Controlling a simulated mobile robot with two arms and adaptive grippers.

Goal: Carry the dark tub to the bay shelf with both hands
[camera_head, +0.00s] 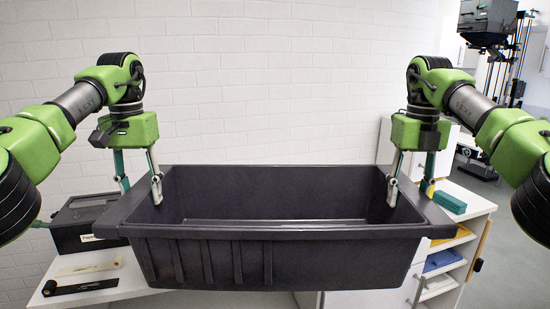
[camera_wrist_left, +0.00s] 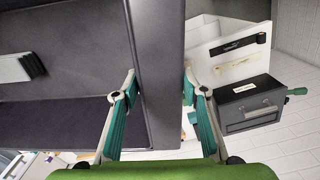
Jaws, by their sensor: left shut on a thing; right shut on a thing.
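In the left wrist view, the tub's rim (camera_wrist_left: 157,60) lies between the fingers of this gripper (camera_wrist_left: 158,92). My right gripper (camera_head: 408,190) is shut on the right rim in the same way, its outer finger partly hidden. The bay shelf is not clearly identifiable.
A dark box with a handle (camera_head: 82,222) stands on a white surface (camera_head: 125,283) at the left, behind two strips. It also shows in the left wrist view (camera_wrist_left: 250,105). At right, a white shelf unit (camera_head: 478,203) holds coloured items and a teal block (camera_head: 449,202). A column enlarger (camera_head: 488,25) stands behind.

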